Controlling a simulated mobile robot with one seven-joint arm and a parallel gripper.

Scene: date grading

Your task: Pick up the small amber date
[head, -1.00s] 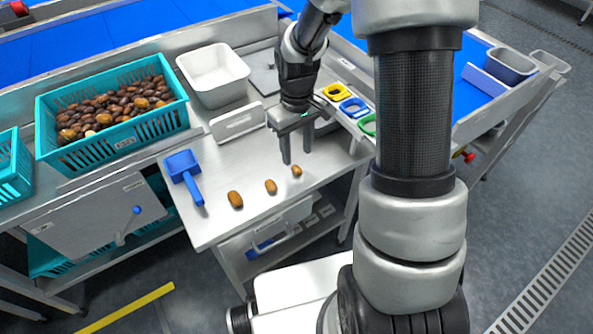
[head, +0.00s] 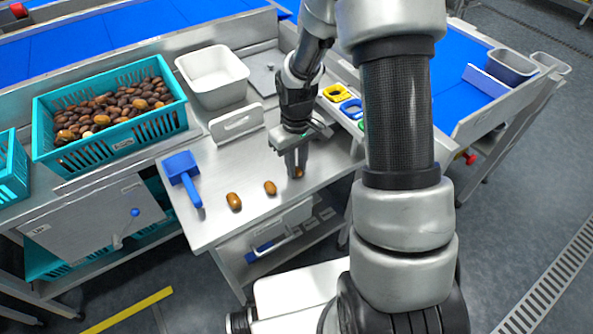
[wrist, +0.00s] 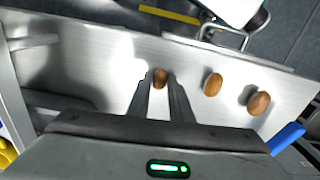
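The small amber date (head: 298,173) is the rightmost of three dates in a row on the steel table. In the wrist view the small date (wrist: 160,78) lies between my fingertips, its lower part close to them. My gripper (head: 295,168) points down over it, with its tips at about table height. In the wrist view my gripper (wrist: 160,82) has its two fingers apart, one on each side of the date, with a narrow gap. I see no clear squeeze on it. The fingers partly hide the date in the head view.
A middle date (head: 270,188) and a larger date (head: 234,202) lie to the left. A blue scoop (head: 183,170) is beyond them. A teal crate (head: 160,128) of dates, a white tub (head: 222,95) and yellow, blue and green rings stand around.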

